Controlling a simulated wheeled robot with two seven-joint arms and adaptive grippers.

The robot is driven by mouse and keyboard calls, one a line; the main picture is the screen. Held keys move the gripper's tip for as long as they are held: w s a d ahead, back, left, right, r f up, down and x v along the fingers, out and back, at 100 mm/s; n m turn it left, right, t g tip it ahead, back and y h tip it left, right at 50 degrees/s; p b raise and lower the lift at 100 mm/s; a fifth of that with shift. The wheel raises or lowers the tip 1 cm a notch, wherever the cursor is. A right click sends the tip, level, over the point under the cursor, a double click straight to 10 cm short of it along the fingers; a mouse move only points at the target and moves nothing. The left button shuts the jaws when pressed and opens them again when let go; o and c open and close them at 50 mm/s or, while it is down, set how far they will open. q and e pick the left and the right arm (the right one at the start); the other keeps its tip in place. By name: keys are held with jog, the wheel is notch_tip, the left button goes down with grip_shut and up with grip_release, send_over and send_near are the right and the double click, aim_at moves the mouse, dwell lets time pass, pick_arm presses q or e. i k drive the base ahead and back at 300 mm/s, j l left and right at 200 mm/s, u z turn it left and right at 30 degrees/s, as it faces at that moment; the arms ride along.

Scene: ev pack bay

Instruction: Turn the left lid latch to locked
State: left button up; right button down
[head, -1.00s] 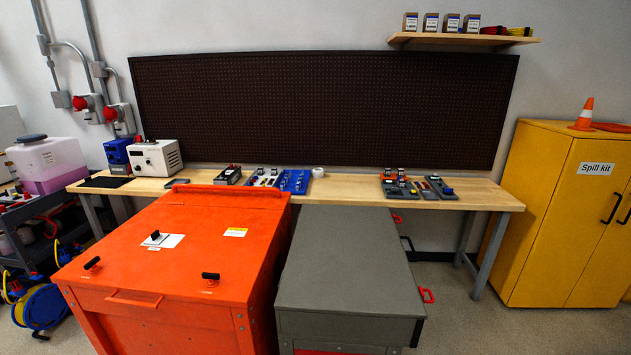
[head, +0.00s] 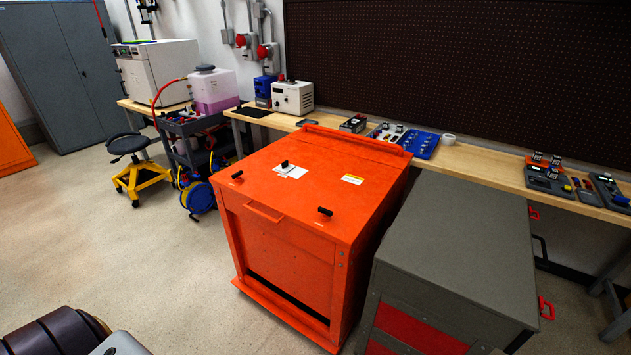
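The orange cabinet (head: 290,246) stands in the middle of the head view with its lid (head: 318,190) closed. The left lid latch (head: 237,175) is a small black handle near the lid's front left corner. A similar black right latch (head: 325,211) sits near the front right corner. Another black handle (head: 284,164) stands on a white label towards the lid's middle left. Whether the left latch is locked is too small to tell. Neither gripper shows; only part of my own body is at the lower left, well apart from the lid.
A grey cabinet (head: 455,250) stands close at the right of the orange one. A blue cable reel (head: 200,197), a dark cart (head: 190,128) and a yellow-based stool (head: 137,180) are at the left. A wooden workbench (head: 470,160) runs behind. The floor (head: 130,265) at front left is clear.

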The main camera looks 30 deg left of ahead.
aim_at(237, 175)
jog(key=u, duration=1.3)
